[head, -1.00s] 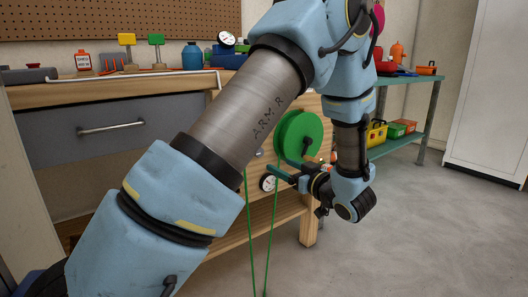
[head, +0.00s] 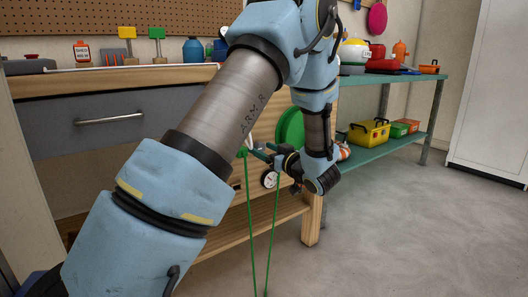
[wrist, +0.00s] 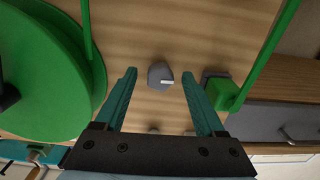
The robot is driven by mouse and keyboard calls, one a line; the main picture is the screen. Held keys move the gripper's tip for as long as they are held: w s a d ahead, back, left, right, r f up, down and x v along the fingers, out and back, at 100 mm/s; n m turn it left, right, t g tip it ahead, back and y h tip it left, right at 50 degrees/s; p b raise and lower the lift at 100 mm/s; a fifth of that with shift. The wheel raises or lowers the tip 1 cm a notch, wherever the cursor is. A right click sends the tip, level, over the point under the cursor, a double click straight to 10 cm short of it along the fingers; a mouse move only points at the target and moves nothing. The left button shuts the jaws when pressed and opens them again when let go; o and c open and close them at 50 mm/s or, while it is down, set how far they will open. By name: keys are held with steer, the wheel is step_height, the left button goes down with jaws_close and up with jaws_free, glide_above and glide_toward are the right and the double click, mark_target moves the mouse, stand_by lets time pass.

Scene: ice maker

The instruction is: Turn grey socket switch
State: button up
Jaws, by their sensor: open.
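The grey switch knob (wrist: 160,75) with a white mark sits on the wooden panel (wrist: 175,30) in the wrist view. My gripper (wrist: 159,76) is open, its two teal fingers apart, one to the left and one to the right of the knob. The knob shows between the fingertips with a gap on both sides. I cannot tell how far the tips are from the panel. In the head view my gripper (head: 260,151) points at the side of the bench, and my arm hides much of that area.
A large green wheel (wrist: 45,75) stands left of my fingers in the wrist view. Green cords (head: 272,230) hang by the bench. A dark block with a green piece (wrist: 222,92) is close to the right finger. A round gauge (head: 269,180) sits below my gripper.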

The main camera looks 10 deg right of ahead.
jaws_close()
stand_by(0.6)
